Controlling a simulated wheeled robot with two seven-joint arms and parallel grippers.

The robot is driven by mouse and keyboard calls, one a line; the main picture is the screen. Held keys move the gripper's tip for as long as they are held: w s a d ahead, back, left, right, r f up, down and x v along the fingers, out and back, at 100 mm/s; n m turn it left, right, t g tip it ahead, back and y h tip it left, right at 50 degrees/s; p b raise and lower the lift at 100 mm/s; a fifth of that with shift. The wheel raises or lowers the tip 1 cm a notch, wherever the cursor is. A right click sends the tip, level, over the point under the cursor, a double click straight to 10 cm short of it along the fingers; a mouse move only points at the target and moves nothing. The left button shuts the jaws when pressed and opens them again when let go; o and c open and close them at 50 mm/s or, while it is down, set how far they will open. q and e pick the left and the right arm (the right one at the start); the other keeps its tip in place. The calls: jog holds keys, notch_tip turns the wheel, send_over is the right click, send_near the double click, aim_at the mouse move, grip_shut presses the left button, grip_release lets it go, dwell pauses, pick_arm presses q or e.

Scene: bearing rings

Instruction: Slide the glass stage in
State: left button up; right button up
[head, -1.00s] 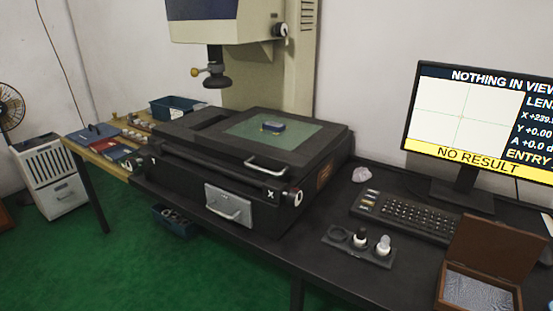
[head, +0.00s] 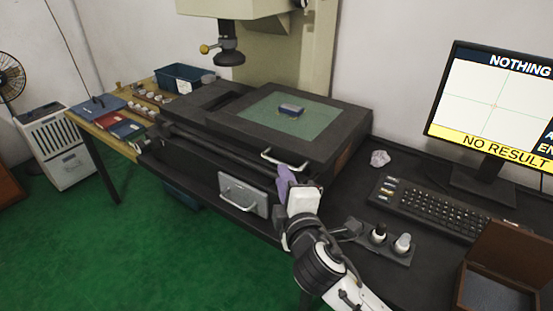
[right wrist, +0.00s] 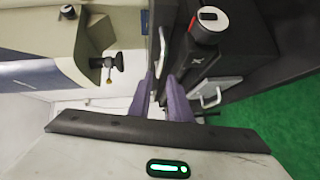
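The glass stage has a green glass plate (head: 258,118) in a dark frame, on top of the measuring machine's bed. A small blue block (head: 291,110) lies on the glass. A pale bar handle (head: 284,160) sits on the stage's front edge. My right gripper (head: 285,178) is just in front of and below that handle, with purple fingers. In the right wrist view my right gripper (right wrist: 162,92) shows its two fingers apart with nothing between them. The handle (right wrist: 162,45) is ahead of the fingertips, apart from them. My left gripper is out of view.
A grey front panel with a handle (head: 243,197) is below the stage, left of my right gripper. The lens head (head: 229,57) hangs above the bed. A keyboard (head: 430,208), a monitor (head: 490,105) and an open wooden box (head: 500,290) are at the right.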

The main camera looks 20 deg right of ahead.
aim_at(276, 160)
jog(key=w, duration=0.2)
jog(key=w+f, duration=0.1)
jog(key=w, duration=0.2)
jog(key=w+d, duration=0.1)
jog(key=w, duration=0.2)
jog(key=shift+w+f, duration=0.2)
jog(key=shift+w, duration=0.05)
grip_shut()
